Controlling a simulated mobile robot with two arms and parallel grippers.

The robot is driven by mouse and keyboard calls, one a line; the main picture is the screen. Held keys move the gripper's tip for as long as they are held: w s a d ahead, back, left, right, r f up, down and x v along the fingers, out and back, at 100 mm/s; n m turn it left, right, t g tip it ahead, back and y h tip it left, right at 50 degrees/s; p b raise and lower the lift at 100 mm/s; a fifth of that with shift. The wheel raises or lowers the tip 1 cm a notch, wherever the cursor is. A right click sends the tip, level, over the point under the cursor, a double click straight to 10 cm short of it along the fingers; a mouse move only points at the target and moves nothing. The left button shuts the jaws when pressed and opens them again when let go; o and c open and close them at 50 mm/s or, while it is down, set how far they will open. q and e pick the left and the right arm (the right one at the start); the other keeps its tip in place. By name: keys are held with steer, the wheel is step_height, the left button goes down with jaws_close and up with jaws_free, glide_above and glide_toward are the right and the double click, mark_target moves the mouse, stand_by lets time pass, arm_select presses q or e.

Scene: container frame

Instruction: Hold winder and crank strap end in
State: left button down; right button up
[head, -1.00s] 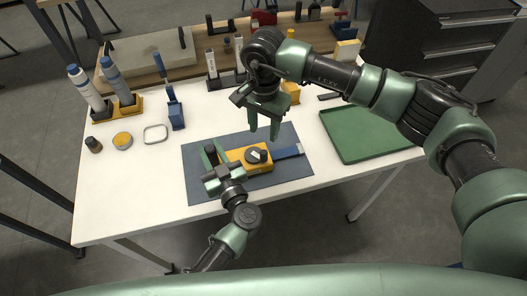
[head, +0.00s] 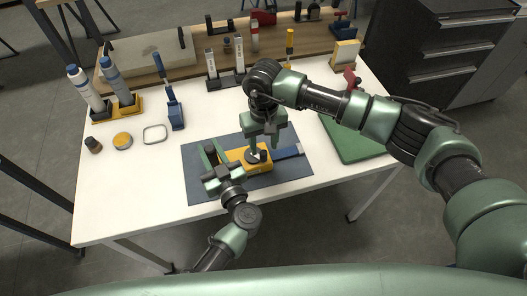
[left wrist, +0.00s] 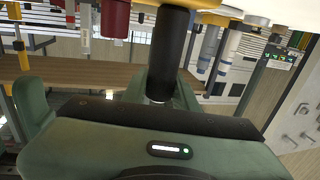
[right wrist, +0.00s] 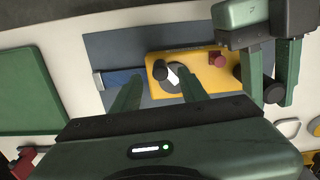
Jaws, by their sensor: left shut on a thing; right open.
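The winder (head: 236,155) is a yellow block on the blue-grey mat, with a black crank disc and knob on top; it also shows in the right wrist view (right wrist: 204,62). The blue strap (head: 287,152) lies straight out from its right side in the head view. My left gripper (head: 213,164) is shut on the winder's black handle, which shows as a dark cylinder (left wrist: 172,52) in the left wrist view. My right gripper (head: 258,148) is open above the crank. Its fingers (right wrist: 158,92) are either side of the crank knob (right wrist: 160,70); contact is unclear.
The mat (head: 200,185) lies at the table's front. A green tray (head: 355,145) is to its right, partly behind my right arm. Bottles (head: 115,82), a yellow tin (head: 122,139) and a blue-handled tool (head: 172,100) stand left. A wooden shelf (head: 150,78) with tools runs behind.

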mark_target(263, 153)
steer(key=shift+f, duration=2.25)
steer(key=shift+c, duration=0.3)
jaws_close()
